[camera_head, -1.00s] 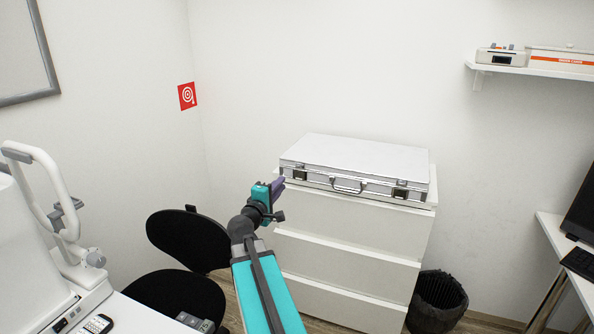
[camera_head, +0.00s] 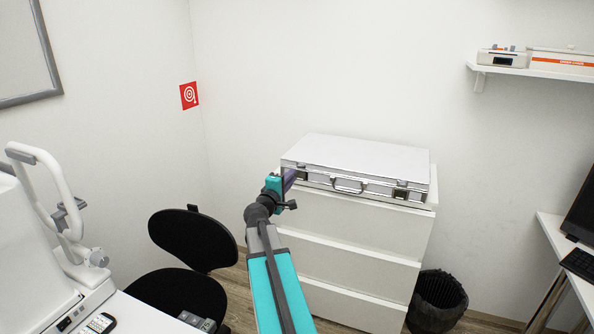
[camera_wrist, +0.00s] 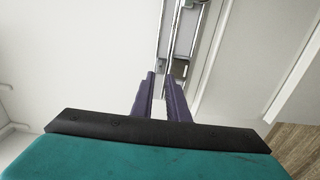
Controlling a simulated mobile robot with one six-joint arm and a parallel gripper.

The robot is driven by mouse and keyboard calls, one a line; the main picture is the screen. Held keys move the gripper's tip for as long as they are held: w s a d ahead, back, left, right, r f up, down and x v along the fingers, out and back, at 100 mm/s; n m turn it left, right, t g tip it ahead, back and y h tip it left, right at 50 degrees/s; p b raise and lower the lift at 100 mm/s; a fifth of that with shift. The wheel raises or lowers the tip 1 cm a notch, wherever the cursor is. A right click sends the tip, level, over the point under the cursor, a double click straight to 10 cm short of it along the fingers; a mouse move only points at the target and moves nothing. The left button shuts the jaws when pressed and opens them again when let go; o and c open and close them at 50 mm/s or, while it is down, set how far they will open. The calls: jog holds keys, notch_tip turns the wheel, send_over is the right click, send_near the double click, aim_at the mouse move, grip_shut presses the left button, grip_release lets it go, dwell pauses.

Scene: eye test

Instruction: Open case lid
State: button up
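The silver case (camera_head: 360,160) lies flat and closed on a white drawer unit (camera_head: 350,235), its handle (camera_head: 348,185) and two latches on the front side. My gripper (camera_head: 290,178) is at the case's front left corner, by the left latch (camera_head: 302,175). In the wrist view, my gripper's two purple fingers (camera_wrist: 160,80) stand apart with a narrow gap and nothing gripped between them. The case's metal edge (camera_wrist: 163,40) and a latch (camera_wrist: 186,65) show just beyond the fingertips. I cannot tell whether the fingers touch the case.
A black chair (camera_head: 190,240) stands left of the drawers. A white device (camera_head: 40,240) is at the left front. A black bin (camera_head: 437,300) stands right of the drawers, and a desk (camera_head: 560,245) is at the right edge.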

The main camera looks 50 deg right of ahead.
aim_at(300, 167)
jog(key=shift+p+x, duration=0.6)
jog(key=shift+x, duration=3)
grip_shut()
jog(key=shift+f, duration=0.1)
